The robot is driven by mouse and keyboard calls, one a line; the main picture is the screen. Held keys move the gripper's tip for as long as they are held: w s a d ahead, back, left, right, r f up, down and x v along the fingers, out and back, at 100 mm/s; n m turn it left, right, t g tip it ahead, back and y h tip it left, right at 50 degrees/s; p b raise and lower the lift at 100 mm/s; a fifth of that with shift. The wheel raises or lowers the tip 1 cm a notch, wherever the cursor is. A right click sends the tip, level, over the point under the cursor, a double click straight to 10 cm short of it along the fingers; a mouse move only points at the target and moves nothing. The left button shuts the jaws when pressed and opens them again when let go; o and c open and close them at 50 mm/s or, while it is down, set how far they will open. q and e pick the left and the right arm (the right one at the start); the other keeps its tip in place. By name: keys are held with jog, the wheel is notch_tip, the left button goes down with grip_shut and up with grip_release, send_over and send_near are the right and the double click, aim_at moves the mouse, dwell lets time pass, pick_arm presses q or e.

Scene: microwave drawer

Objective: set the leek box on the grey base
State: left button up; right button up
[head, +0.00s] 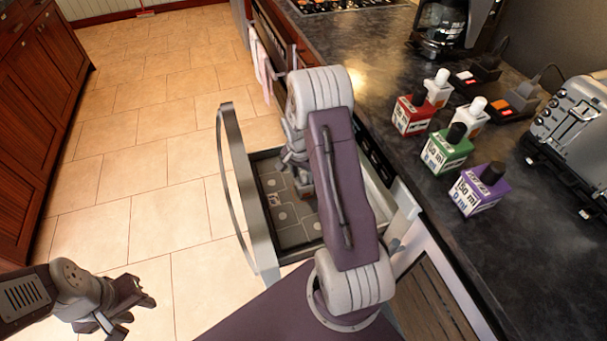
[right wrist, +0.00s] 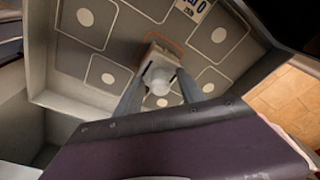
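My right gripper (right wrist: 160,85) is down in the open drawer; my arm mostly hides it in the head view. In the right wrist view its fingers close on both sides of a white round knob (right wrist: 159,74) on a pale boxy thing, over an orange outline on the drawer floor. I cannot tell which thing is the leek box, and the held thing's face is hidden. The drawer floor (head: 290,236) is grey with white outlined squares and dots; no separate grey base is clear. My left gripper (head: 128,305) is open and empty over the floor at lower left.
On the dark counter stand labelled boxes with knobs: red (head: 412,114), green (head: 447,150), purple (head: 480,190), and white-capped ones behind. The drawer front (head: 248,190) juts over the tiles.

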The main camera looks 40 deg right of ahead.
aim_at(301, 184)
notch_tip(301, 184, up, 12)
jog(key=a+p, duration=0.1)
jog(key=p, duration=0.2)
jog(key=shift+s+a+r, duration=0.15)
jog(key=shift+s+a, duration=0.15)
jog(key=shift+s, duration=0.15)
